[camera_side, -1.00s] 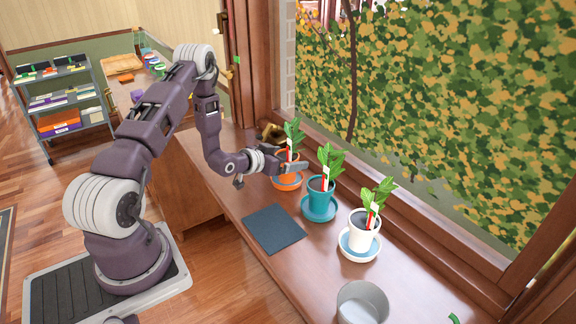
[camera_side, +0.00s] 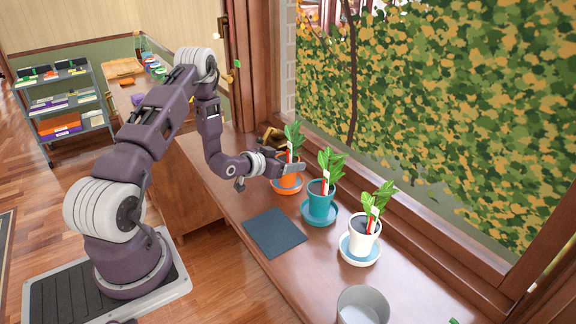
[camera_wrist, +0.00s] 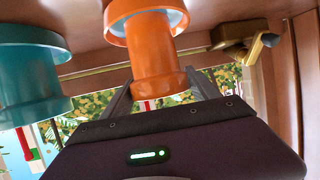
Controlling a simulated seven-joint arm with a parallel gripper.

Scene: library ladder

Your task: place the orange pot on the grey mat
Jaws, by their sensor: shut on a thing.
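The orange pot (camera_side: 287,181) holds a leafy plant with a white-and-red tag and is at the far end of the row on the sill. My gripper (camera_side: 286,171) is shut on it near its top; the wrist view, upside down, shows my fingers (camera_wrist: 158,92) on both sides of the orange pot (camera_wrist: 153,58). The pot is upright at its orange saucer (camera_side: 275,188), pale blue inside; I cannot tell whether it touches. The dark grey mat (camera_side: 274,233) lies flat and bare on the sill, nearer the camera.
A teal pot (camera_side: 319,197) on a teal saucer stands close beside the orange pot. A white pot (camera_side: 362,235) on its saucer stands farther right. A grey round container (camera_side: 362,305) is at the front. A brass-coloured object (camera_side: 270,137) is behind my gripper, by the window frame.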

